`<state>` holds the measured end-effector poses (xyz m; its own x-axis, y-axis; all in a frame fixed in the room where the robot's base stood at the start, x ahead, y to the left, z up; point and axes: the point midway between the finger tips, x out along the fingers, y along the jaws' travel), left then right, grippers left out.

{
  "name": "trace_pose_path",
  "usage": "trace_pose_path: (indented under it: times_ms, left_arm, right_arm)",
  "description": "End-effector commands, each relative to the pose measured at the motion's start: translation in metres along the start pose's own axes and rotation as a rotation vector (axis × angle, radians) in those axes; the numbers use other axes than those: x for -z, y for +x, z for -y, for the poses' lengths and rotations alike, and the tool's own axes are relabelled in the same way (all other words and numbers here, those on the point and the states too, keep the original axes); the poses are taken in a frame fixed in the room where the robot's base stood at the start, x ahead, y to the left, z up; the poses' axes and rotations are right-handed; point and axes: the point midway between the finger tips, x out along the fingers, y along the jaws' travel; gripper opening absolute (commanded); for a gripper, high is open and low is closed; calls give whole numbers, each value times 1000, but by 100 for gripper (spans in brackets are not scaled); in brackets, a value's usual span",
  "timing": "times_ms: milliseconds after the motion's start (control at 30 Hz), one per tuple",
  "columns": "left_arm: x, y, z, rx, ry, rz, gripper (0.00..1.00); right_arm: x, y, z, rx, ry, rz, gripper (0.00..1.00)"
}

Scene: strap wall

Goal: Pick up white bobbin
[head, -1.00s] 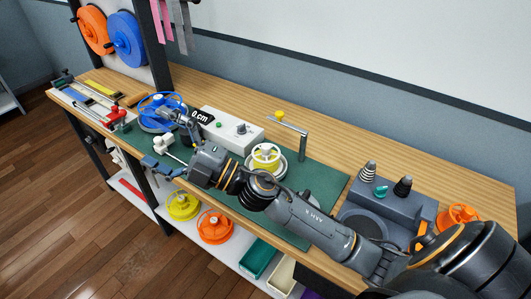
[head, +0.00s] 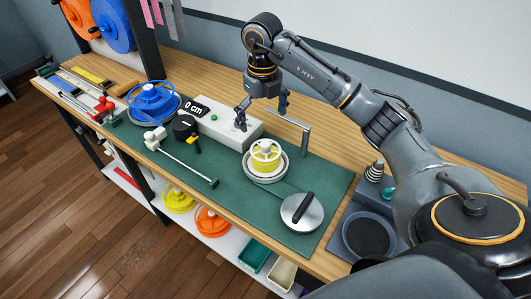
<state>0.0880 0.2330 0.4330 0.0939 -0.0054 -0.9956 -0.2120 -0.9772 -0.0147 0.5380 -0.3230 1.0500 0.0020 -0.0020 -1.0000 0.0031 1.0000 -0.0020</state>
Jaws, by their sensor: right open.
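The white bobbin (head: 266,149), a spoked reel wound with a yellow band, sits on a round light base (head: 265,177) on the green mat. My right gripper (head: 261,118) is open and empty, pointing down, with its fingers apart. It shows above the bobbin in the picture, in front of part of the grey-white counter box, and is not touching the bobbin. My left gripper is not in view.
The counter box (head: 216,122) reads 0 cm. A grey bent post (head: 304,138) stands right behind the bobbin. A silver disc with black handle (head: 302,211) lies front right. A blue reel (head: 154,102) and a metal rod (head: 186,163) are left.

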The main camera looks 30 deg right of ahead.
Motion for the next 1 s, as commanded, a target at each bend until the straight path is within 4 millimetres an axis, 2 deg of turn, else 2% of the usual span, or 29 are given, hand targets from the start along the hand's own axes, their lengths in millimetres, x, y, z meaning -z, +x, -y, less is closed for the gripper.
trace_pose_path:
  times_ms: [300, 400, 633, 767, 900, 1000]
  left_arm:
    - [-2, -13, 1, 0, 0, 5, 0]
    - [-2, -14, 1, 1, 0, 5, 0]
    - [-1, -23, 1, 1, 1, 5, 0]
    - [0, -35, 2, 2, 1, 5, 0]
    - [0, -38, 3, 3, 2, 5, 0]
    - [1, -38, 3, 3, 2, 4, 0]
  right_arm:
    - [2, 60, -1, -1, 0, -7, 100]
    - [2, 72, -1, -1, -2, -5, 100]
    - [5, 87, 0, -2, -2, -6, 100]
    - [11, 105, 1, -3, -3, -7, 100]
    - [11, 124, 1, -3, -2, -5, 100]
    - [10, 130, 1, -3, -3, -3, 100]
